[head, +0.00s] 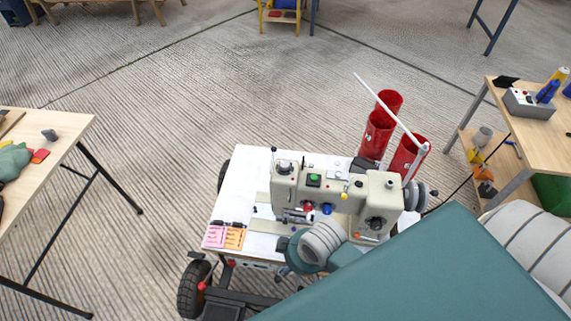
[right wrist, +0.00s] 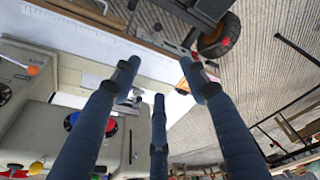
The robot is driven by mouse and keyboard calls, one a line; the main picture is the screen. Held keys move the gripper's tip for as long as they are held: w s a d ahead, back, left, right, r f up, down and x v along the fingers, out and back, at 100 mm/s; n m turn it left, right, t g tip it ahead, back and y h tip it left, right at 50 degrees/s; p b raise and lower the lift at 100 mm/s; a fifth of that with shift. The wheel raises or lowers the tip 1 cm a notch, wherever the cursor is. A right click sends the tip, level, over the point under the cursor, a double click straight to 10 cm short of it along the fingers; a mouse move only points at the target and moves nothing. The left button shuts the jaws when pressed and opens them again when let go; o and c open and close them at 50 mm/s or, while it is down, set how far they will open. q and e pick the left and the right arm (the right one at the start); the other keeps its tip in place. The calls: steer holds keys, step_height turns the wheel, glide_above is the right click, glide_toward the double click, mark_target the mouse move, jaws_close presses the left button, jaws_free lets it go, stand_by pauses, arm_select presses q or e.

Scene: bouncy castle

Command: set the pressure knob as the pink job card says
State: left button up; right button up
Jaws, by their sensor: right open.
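A cream sewing machine (head: 340,197) stands on a small wheeled table (head: 240,185). It has a dark dial (head: 376,223) at its right end, a dark knob (head: 284,168) at its top left, and red and blue knobs (head: 326,209) low on its front. I cannot tell which is the pressure knob. The pink job card (head: 214,236) lies at the table's front left corner; its writing is too small to read. My right gripper (right wrist: 158,82) is open and empty, its blue fingers spread beside the machine body (right wrist: 110,135). My left gripper is out of view.
An orange card (head: 234,239) lies beside the pink one. Red cylinders (head: 378,133) and a slanted white rod (head: 385,108) stand behind the machine. Wooden tables stand at left (head: 60,130) and right (head: 535,130). My right arm covers the lower right.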

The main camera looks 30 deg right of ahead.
steer(key=w+a+r+n, duration=0.3)
steer(key=w+r+n, duration=0.1)
steer(key=w, duration=0.3)
step_height(320, 180, up, 14)
steer(key=n+g+h, duration=0.1)
steer(key=n+g, duration=0.2)
steer(key=n, duration=0.3)
glide_above(286, 163)
step_height(286, 163, down, 10)
steer(key=shift+f, duration=0.1)
jaws_close()
